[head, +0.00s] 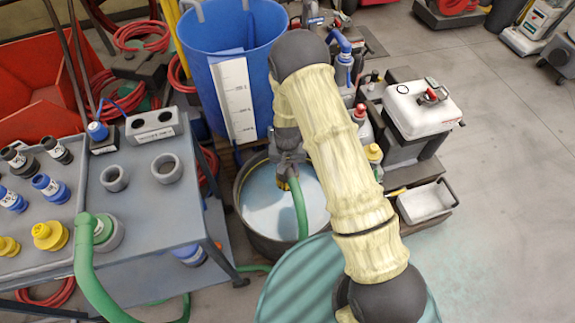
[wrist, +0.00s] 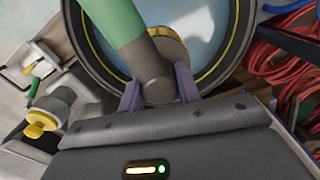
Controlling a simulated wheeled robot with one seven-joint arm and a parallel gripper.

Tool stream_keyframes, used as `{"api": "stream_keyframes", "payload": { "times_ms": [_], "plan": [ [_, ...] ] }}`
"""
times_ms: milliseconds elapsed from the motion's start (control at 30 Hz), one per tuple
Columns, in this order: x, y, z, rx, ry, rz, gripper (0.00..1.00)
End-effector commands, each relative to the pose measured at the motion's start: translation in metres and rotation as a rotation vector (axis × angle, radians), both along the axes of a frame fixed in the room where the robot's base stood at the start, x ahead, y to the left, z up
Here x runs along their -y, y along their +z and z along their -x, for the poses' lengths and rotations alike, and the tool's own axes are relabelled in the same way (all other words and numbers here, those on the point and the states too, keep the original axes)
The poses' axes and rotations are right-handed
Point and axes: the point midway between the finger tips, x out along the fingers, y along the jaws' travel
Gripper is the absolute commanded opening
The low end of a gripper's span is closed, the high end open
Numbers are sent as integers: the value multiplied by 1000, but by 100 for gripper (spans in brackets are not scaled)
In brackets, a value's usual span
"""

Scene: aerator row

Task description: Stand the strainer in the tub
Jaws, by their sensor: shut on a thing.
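My gripper (head: 287,168) is over the back part of the round dark tub (head: 247,228), which has pale blue water in it. In the wrist view my gripper (wrist: 160,92) is shut on the dark grey collar of the strainer (wrist: 157,75), with one finger on each side. A green hose (wrist: 113,20) runs from the collar. The strainer's yellow end (wrist: 170,45) shows beyond the collar, over the water, inside the tub's rim (wrist: 95,62). In the head view the yellow end (head: 282,185) is partly hidden. I cannot tell whether it touches the water.
A tall blue barrel (head: 262,35) with a white scale stands behind the tub. A grey bench (head: 135,200) with fittings is at left; bottles and a white canister (head: 420,108) stand at right. A teal round surface (head: 300,285) is in front. Open floor (head: 500,200) lies right.

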Motion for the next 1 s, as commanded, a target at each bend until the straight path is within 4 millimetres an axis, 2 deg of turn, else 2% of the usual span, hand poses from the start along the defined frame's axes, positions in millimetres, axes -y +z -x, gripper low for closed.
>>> {"api": "stream_keyframes", "payload": {
  "times_ms": [100, 1000],
  "plan": [
    [0, -16, 0, 1, 0, 0, 0],
    [0, -102, 0, 1, 0, 0, 0]
  ]
}}
